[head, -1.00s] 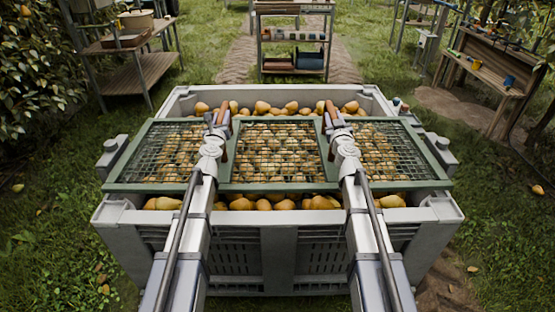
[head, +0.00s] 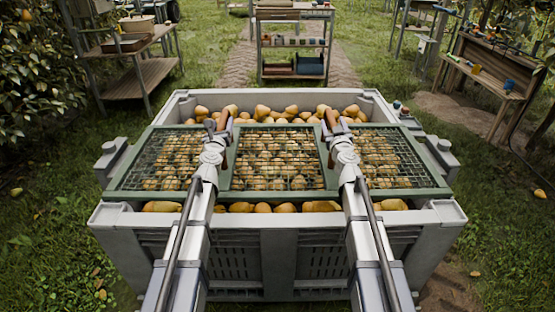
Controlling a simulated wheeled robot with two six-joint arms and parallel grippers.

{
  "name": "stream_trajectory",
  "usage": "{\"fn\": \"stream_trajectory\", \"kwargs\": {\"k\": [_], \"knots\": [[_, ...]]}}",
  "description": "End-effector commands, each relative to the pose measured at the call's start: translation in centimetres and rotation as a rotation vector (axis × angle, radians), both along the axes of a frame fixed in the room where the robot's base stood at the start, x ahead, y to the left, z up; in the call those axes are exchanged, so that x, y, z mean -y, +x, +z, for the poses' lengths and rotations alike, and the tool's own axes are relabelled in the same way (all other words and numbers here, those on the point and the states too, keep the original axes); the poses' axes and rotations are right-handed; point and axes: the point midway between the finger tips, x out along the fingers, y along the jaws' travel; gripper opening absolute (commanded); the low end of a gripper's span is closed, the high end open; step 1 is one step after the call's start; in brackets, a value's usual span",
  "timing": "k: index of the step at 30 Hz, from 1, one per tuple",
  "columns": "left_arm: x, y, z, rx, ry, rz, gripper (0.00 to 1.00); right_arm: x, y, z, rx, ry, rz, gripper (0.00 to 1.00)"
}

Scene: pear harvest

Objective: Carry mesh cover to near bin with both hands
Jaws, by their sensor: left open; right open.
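The mesh cover (head: 278,193), a green frame with three wire panels, lies across the middle of the grey bin (head: 275,217). It reaches past both side walls. Pears (head: 292,110) show behind it, through its mesh and in front of it. My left gripper (head: 222,127) is open at the left divider of the cover. My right gripper (head: 334,127) is open at the right divider. Brown bars show beside both grippers; I cannot tell whether they are handles or finger parts. Contact with the cover is hidden by the arms.
A wooden shelf table (head: 145,45) stands at the back left and a metal rack (head: 292,43) at the back centre. A wooden bench (head: 487,78) stands at the back right. Grass is open on both sides of the bin.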

Motion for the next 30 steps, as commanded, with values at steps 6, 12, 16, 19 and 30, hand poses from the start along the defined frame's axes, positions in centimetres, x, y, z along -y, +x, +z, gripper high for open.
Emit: {"fn": "stream_trajectory", "kwargs": {"k": [6, 12, 16, 19, 30], "knots": [[0.0, -1.7, 0.0, 0.000, 0.000, 0.000, 0.65, 0.1, 0.0, 0.0, 0.000, 0.000, -0.001, 0.64], [0.1, -5.2, 0.0, 0.000, -0.001, 0.000, 0.65, 0.1, 0.0, 0.0, 0.000, 0.000, -0.001, 0.64], [0.1, -7.9, 0.0, 0.000, 0.000, 0.000, 0.65, 0.1, 0.0, 0.0, 0.000, 0.000, -0.001, 0.64], [0.2, -9.9, 0.0, 0.000, -0.001, 0.000, 0.65, 0.1, 0.0, 0.0, 0.000, 0.000, -0.001, 0.64], [0.2, -11.9, 0.0, 0.000, -0.001, 0.000, 0.65, 0.1, -0.1, 0.0, 0.000, 0.000, -0.001, 0.64]]}}
